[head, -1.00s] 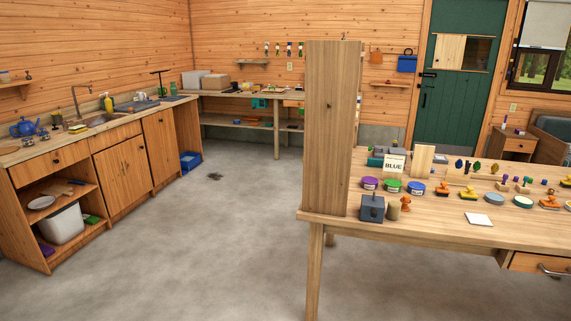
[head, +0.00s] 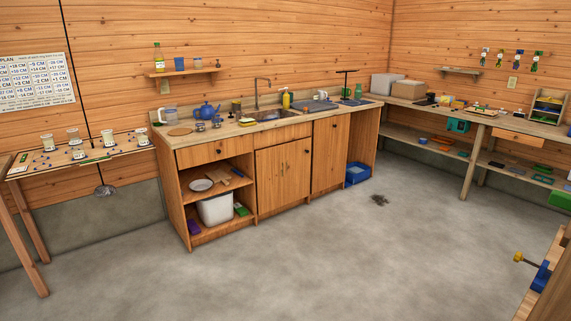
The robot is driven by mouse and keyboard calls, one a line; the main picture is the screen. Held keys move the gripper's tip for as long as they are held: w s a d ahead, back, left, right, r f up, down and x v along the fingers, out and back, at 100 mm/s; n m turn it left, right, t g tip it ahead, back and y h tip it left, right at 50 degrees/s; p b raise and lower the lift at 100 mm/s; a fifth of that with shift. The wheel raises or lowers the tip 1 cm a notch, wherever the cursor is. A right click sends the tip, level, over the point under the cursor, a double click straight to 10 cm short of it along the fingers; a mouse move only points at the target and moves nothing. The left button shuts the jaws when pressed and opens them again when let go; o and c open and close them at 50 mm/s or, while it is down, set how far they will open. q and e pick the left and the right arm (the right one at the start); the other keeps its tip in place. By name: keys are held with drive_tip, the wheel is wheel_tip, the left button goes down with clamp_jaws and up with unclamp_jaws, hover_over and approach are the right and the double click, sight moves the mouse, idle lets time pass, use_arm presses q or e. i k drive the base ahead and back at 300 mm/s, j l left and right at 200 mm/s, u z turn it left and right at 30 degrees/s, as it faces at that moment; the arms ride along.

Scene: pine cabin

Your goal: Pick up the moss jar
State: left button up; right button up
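No thing in view is clearly the moss jar. Several small pale jars or containers, one of them a whitish jar (head: 47,142), stand on the wooden side table (head: 128,150) at the left. They are too small to tell what is in them or whether one holds moss. Several small items with green hang on the back right wall, including a green packet (head: 538,60), but they do not look like jars. Neither of my grippers is in view.
A wooden kitchen counter (head: 236,131) with a blue teapot (head: 207,110) and sink stands along the back wall. A workbench (head: 455,112) runs along the right wall. A table corner with a blue vise (head: 541,277) shows at lower right.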

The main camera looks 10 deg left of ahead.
sight(200, 125)
drive_tip(key=i+j+u, duration=0.15)
drive_tip(key=i+u, duration=0.25)
drive_tip(key=i, duration=0.2)
drive_tip(key=i+u, duration=0.35)
drive_tip(key=i, duration=0.3)
drive_tip(key=i+l, duration=0.15)
drive_tip(key=i, duration=0.35)
drive_tip(key=i+l, duration=0.15)
drive_tip(key=i, duration=0.3)
drive_tip(key=i+l+z, duration=0.1)
drive_tip(key=i, duration=0.4)
